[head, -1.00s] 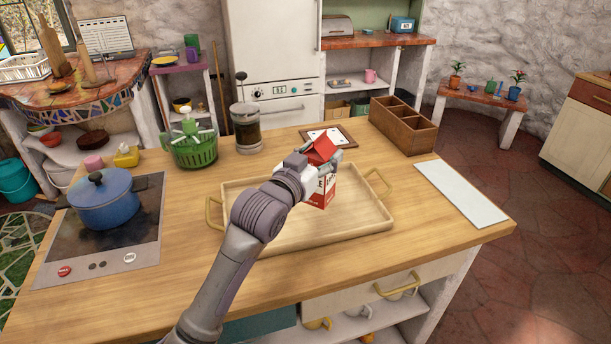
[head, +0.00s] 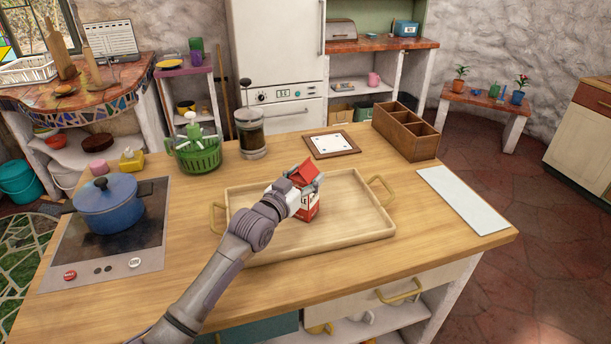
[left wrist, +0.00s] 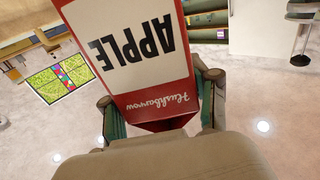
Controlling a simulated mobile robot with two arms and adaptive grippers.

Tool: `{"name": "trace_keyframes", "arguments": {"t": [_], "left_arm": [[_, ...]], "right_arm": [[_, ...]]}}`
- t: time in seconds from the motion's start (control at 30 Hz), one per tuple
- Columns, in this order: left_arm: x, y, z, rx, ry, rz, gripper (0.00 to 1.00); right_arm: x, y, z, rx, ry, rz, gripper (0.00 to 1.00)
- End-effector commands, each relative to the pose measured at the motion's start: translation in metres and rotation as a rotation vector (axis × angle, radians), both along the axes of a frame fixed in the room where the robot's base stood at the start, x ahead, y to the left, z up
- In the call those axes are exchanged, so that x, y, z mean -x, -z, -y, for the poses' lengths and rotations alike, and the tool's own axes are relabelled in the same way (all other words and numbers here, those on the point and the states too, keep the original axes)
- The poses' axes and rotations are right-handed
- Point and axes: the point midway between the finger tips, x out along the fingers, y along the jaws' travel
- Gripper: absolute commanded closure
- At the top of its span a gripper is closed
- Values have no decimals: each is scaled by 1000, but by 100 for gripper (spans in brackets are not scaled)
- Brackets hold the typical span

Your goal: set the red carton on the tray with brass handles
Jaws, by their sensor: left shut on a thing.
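The red carton (head: 311,205) has a gabled red top and stands roughly upright over the middle of the wooden tray (head: 335,241). I cannot tell whether its base touches the tray floor. The tray has a brass handle (head: 383,188) at its right end and another at its left. My left gripper (head: 304,187) is shut on the carton near its top. In the left wrist view the carton (left wrist: 128,50) fills the space between the fingers (left wrist: 160,108), with "APPLE" upside down. My right gripper is not in view.
A blue pot (head: 108,209) sits on the cooktop at left. A green basket (head: 199,156), a glass jar (head: 252,132) and a framed tile (head: 332,144) stand behind the tray. A divided wooden box (head: 405,134) and a white board (head: 462,199) are at right.

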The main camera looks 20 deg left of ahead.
Motion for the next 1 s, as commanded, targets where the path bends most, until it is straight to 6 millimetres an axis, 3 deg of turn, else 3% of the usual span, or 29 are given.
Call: {"name": "trace_keyframes", "arguments": {"t": [0.2,0.23,0.37,0.77,1.0], "left_arm": [[0,1,0,1,0,4,97],[0,3,0,0,0,0,37],[0,3,0,0,0,0,15],[2,0,0,0,0,0,15],[42,3,-11,-2,0,-1,15]], "right_arm": [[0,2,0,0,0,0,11],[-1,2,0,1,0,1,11],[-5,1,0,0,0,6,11],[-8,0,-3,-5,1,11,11],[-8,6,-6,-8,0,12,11]]}}
